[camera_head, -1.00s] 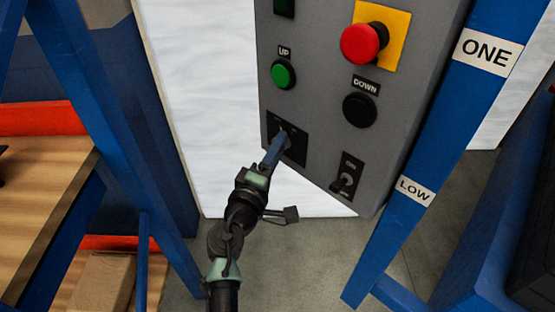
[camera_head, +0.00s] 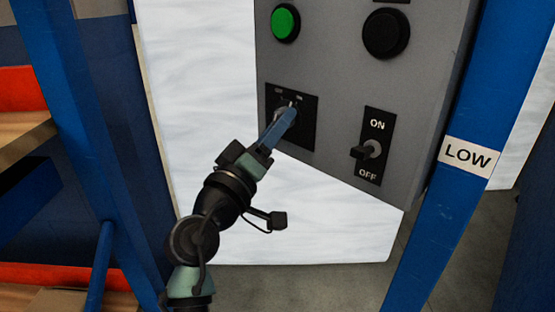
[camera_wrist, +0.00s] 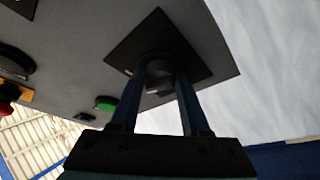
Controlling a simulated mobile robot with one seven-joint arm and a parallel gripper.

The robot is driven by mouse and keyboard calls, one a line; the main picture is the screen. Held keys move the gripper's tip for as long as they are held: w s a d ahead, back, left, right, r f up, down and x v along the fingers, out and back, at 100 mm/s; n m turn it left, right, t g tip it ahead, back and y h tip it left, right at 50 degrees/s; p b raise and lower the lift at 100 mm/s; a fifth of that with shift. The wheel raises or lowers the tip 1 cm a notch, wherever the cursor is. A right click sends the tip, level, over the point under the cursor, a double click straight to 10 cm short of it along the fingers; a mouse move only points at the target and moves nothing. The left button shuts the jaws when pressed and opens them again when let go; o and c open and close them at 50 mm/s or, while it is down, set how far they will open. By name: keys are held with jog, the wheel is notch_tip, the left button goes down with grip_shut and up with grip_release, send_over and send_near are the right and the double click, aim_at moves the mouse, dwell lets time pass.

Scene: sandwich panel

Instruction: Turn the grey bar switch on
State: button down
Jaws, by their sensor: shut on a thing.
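A grey bar switch (camera_head: 292,101) sits on a square black plate (camera_head: 304,132) at the lower left of the grey control panel. My gripper (camera_head: 284,113) reaches up to it from the lower left, its blue fingers shut on the switch and hiding most of it. In the wrist view the two fingers of my gripper (camera_wrist: 163,78) stand either side of the dark, shaded switch (camera_wrist: 157,62) in front of its plate (camera_wrist: 190,55). The position marks on the plate are too small to read, so I cannot tell the switch's setting.
A separate black ON/OFF toggle (camera_head: 370,150) is to the right, its lever pointing left. Green (camera_head: 285,23) and black (camera_head: 386,33) buttons are above. A blue post labelled LOW (camera_head: 467,155) flanks the panel on the right; another blue post (camera_head: 75,120) is at left.

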jog(key=m+b, duration=0.1)
jog(key=b, duration=0.2)
jog(key=m+h+b, duration=0.1)
jog(key=m+b, duration=0.1)
jog(key=b, duration=0.1)
jog(key=shift+w+f+h, duration=0.1)
jog(key=shift+f+h, duration=0.15)
jog(key=shift+h, duration=0.05)
jog(key=shift+a+r+m+b, duration=0.1)
jog(key=shift+r+m+b, duration=0.1)
jog(key=shift+m+b, duration=0.3)
jog(key=shift+c, duration=2)
grip_release()
jog(key=shift+h, duration=0.3)
jog(key=p+v, duration=0.2)
jog(key=v, duration=1.1)
jog(key=shift+r, duration=0.25)
jog(key=shift+g, duration=0.3)
